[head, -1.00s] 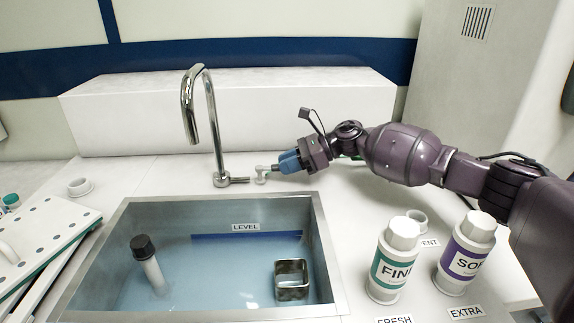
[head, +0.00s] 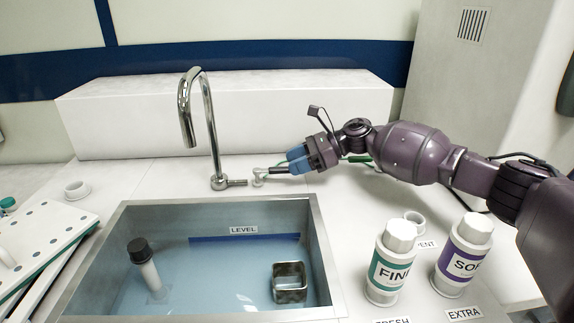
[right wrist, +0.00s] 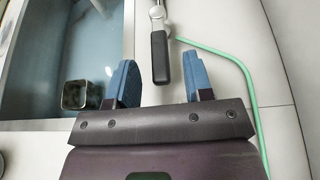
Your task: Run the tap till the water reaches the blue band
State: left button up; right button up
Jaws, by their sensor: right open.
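The chrome tap (head: 209,125) stands behind the sink, its spout over the basin; no stream shows below it. Its lever (head: 277,170) extends right from the valve; in the right wrist view its dark grip (right wrist: 160,57) lies between my fingers with gaps on both sides. My right gripper (head: 293,163) is open around the lever's end, also in the right wrist view (right wrist: 160,84). Bluish water (head: 215,270) fills part of the sink (head: 128,240). The blue band (head: 215,239) runs along the back wall under the LEVEL label; the water surface appears to meet its lower edge. My left gripper is out of view.
A dark-capped tube (head: 148,268) and a metal cup (head: 290,283) stand in the water. Two labelled bottles, teal (head: 389,265) and purple (head: 462,258), stand right of the sink. A perforated rack (head: 45,240) lies left. A green hose (right wrist: 245,85) runs beside the gripper.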

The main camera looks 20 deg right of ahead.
jog(key=v, duration=0.8)
